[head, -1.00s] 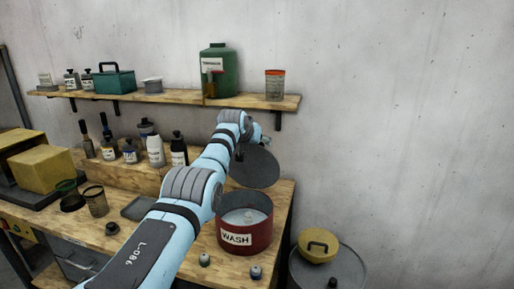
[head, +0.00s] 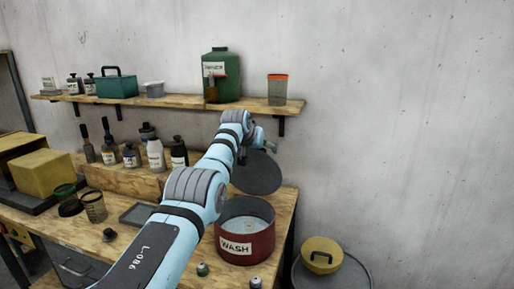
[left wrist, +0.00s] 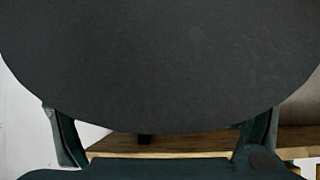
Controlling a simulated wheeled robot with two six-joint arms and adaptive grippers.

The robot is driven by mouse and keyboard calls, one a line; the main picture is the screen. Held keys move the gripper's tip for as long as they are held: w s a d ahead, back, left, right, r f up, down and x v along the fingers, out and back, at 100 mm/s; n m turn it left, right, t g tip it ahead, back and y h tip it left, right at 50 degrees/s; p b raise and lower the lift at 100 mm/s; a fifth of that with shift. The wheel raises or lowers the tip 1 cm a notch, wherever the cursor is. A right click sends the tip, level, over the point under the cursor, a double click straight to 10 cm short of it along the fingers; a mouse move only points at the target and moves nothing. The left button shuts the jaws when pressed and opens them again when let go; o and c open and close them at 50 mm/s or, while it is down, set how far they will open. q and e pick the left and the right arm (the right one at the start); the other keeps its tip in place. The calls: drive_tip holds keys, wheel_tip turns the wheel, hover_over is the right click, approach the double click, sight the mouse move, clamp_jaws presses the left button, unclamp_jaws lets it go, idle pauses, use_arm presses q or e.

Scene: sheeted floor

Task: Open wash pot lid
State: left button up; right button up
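The red wash pot (head: 262,245), labelled WASH, stands uncovered near the right end of the bench, with pale liquid inside. Its round dark grey lid (head: 258,177) is tilted steeply up above the pot's back rim; whether it touches the rim is unclear. The lid's smooth face (left wrist: 160,70) fills most of the left wrist view. My left gripper (head: 266,143) is at the lid's upper edge. In the left wrist view its fingers (left wrist: 162,125) are spread wide beside the lid's lower outline; contact cannot be told. My right gripper is not in view.
Small jars (head: 203,269) stand before the pot. Bottles (head: 155,153) stand on a riser to the left. The wall shelf (head: 165,103) above holds a green container (head: 221,75). A grey drum with a yellow lidded pot (head: 321,254) stands right of the bench.

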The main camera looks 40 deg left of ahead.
use_arm(q)
drive_tip(key=shift+a+r, duration=0.1)
drive_tip(key=shift+s+r, duration=0.1)
drive_tip(key=shift+s, duration=0.05)
